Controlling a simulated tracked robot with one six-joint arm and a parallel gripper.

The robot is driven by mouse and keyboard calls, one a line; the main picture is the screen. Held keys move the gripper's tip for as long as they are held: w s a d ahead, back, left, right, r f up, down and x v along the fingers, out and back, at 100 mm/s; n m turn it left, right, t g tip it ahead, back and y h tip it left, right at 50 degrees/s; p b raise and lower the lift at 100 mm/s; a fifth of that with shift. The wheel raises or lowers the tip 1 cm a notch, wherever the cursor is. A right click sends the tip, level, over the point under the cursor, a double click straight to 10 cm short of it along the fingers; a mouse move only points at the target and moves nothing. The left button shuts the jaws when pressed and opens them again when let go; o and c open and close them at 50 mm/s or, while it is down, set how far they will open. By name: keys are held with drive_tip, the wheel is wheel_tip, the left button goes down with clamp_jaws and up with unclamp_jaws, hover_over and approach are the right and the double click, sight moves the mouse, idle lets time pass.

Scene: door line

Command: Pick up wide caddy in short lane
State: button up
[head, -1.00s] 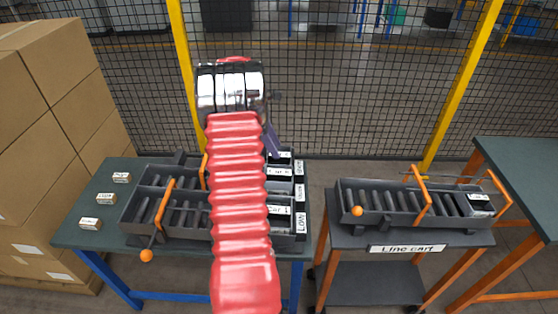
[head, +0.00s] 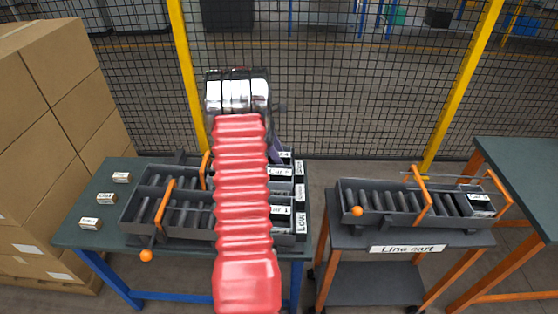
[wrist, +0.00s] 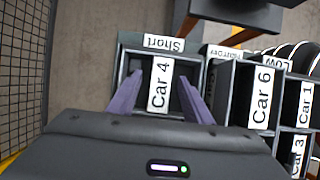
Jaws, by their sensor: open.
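In the wrist view, a dark caddy with a white "Car 4" label (wrist: 160,84) stands in the lane tagged "Short" (wrist: 164,43). My gripper (wrist: 160,80) is open, with its purple fingers to the left and right of that label. I cannot tell whether the fingers touch the caddy or how deep they reach. In the head view my arm covers most of the gripper; a purple finger (head: 276,150) shows at the far end of the lane rack, over the short lane.
Beside the short lane are caddies labelled "Car 6" (wrist: 261,97), "Car 1" (wrist: 305,104) and "Car 3" (wrist: 298,155). A mesh fence (head: 330,110) stands behind the rack. The line cart (head: 408,248) at right carries a roller tray holding a caddy (head: 480,204). Stacked cartons (head: 45,130) stand at left.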

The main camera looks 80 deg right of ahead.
drive_tip(key=shift+c, duration=0.3)
clamp_jaws()
idle(0.3)
